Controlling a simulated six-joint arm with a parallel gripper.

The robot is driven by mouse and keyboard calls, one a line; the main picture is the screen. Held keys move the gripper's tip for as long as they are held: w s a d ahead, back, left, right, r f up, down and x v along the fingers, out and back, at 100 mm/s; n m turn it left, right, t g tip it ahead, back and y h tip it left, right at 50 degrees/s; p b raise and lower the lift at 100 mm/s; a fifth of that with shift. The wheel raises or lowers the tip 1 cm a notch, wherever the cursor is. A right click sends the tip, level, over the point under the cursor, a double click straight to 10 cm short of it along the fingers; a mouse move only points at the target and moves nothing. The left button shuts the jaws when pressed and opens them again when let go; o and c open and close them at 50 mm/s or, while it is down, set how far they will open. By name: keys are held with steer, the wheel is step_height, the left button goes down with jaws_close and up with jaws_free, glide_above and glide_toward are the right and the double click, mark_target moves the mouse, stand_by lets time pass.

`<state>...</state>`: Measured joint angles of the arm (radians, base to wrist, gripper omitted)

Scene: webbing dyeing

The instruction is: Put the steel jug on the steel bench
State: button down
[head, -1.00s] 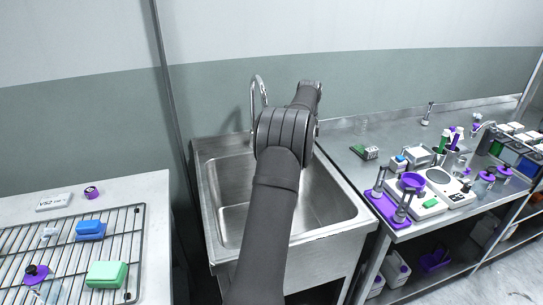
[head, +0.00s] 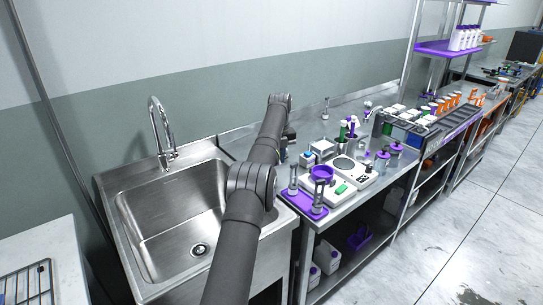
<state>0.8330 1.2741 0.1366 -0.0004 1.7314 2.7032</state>
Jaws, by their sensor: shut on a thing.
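My arm reaches over the sink's right side toward the back of the steel bench (head: 335,113). Its far end bends down near the bench's left part, where a dark wrist part shows beside the forearm. My gripper's fingers are hidden behind the arm, and so is anything between them. I cannot make out the steel jug in this view. A steel pot (head: 351,144) with green and purple handled tools stands on the bench, but I cannot tell it as the jug.
A steel sink (head: 150,205) with a tall tap (head: 160,130) lies left. Scales (head: 350,172), a purple bowl (head: 321,173) and a purple tray (head: 303,203) crowd the bench front. A rack (head: 405,130) stands farther right. The bench's back strip looks clearer.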

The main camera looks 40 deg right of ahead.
steer(key=shift+f, duration=3.1)
steer(key=shift+f, duration=0.6)
steer(key=c, duration=1.3)
jaws_free()
steer(key=shift+c, duration=0.2)
steer(key=shift+r, duration=3.75)
step_height(320, 180, down, 7)
steer(key=shift+f, duration=0.2)
steer(key=shift+r, duration=0.45)
